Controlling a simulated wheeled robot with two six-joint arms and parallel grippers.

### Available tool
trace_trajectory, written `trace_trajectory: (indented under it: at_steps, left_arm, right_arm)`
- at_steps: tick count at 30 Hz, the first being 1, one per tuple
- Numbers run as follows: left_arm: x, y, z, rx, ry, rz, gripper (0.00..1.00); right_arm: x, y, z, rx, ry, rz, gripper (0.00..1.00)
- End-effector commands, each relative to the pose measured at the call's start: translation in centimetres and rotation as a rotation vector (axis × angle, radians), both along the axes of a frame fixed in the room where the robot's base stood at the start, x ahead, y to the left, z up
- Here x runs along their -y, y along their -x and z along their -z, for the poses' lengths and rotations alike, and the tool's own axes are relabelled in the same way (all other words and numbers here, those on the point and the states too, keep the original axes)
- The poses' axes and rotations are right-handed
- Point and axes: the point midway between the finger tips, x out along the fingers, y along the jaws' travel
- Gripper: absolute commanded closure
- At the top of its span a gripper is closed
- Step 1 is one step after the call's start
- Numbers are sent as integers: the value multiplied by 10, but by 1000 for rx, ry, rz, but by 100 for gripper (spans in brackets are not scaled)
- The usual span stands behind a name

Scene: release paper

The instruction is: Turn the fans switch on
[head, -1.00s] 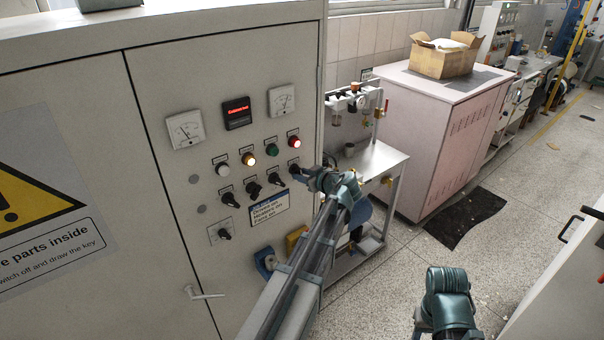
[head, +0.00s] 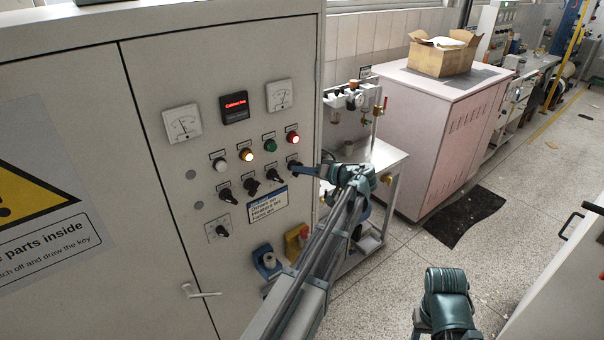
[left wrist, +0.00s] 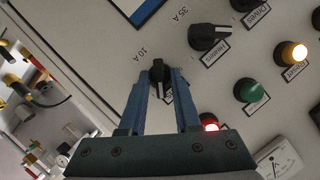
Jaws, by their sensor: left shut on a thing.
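The grey control cabinet (head: 165,240) has a row of black rotary switches (head: 250,187) below a row of lamps. My left gripper (head: 299,168) reaches in from the right at the rightmost switch of that row. In the left wrist view, its two blue fingers (left wrist: 160,78) stand on both sides of a black switch knob (left wrist: 158,71) and are shut on it. The label beside this knob is mostly hidden and I cannot read it. Another black switch (left wrist: 207,37) sits apart from the fingers. My right gripper's fingers do not show; only part of the right arm does.
A red lamp (head: 292,138) and a yellow lamp (head: 247,156) glow above the switches. A door handle (head: 198,292) sticks out low on the cabinet. A metal stand (head: 380,160) and a pink cabinet (head: 430,130) stand to the right, with open floor before them.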

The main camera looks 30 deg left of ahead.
Motion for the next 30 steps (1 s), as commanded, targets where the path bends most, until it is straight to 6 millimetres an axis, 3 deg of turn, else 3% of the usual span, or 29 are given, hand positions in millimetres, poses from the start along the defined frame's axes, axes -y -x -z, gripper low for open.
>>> trace_trajectory:
  at_steps: [9,25,26,28,30]
  left_arm:
    - [1,1,2,-95,-31,-2,100]
    - [1,0,1,-111,-39,-1,100]
    - [1,0,1,-111,-39,-1,65]
    - [1,0,1,-111,-39,-1,55]
    - [1,0,1,-111,-41,-1,55]
  right_arm:
    - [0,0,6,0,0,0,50]
    - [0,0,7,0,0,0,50]
    - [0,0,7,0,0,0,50]
    - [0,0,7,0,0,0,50]
    - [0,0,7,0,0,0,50]
